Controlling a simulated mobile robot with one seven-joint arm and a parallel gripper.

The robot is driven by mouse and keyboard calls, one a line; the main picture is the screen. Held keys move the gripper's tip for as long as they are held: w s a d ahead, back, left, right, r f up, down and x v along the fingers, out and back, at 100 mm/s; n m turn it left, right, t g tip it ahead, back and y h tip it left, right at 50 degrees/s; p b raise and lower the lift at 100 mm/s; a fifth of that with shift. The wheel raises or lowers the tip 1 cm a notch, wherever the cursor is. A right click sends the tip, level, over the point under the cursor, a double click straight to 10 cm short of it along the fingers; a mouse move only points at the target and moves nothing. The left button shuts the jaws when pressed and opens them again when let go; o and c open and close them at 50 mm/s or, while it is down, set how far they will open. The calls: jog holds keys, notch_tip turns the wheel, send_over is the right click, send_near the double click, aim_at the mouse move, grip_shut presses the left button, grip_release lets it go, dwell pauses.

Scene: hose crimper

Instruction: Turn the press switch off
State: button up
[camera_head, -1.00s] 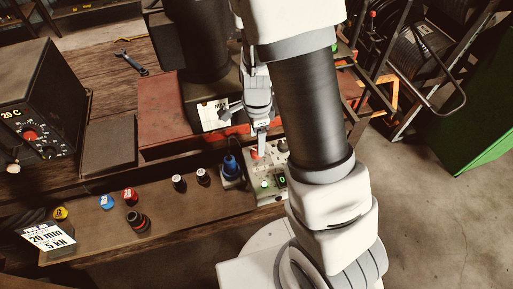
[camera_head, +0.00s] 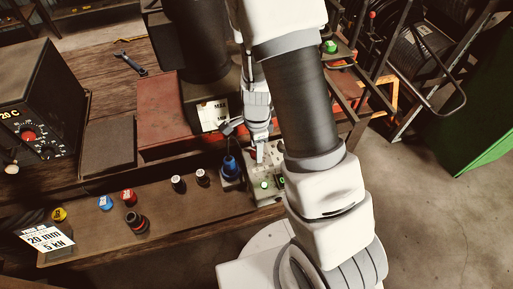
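My gripper (camera_head: 260,158) points down over the back part of this panel, at or just above a red control there. The fingertips look close together, but they are too small to tell whether they are open or shut. Contact with the panel cannot be made out. My arm hides the right part of the panel. Which control is the press switch cannot be read from the picture.
A blue connector (camera_head: 230,168) stands just left of the panel. Several coloured caps, including a red one (camera_head: 129,197), stand along the bench front. A red press base (camera_head: 165,112) lies behind, and a dark control box (camera_head: 40,95) at left. Open floor lies right.

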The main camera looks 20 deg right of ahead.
grip_shut()
jog(key=shift+n, duration=0.3)
jog(key=shift+f+n+b, duration=0.1)
jog(key=shift+n+b, duration=0.65)
jog(key=shift+n, duration=0.45)
jog(key=n+b, duration=0.2)
jog(key=n, duration=0.2)
jog(key=shift+n, duration=0.3)
jog(key=n+b, duration=0.2)
jog(key=n, duration=0.3)
jog(key=shift+n+b, duration=0.3)
jog(key=n+b, duration=0.1)
jog(key=n, duration=0.3)
jog(key=shift+n, duration=0.3)
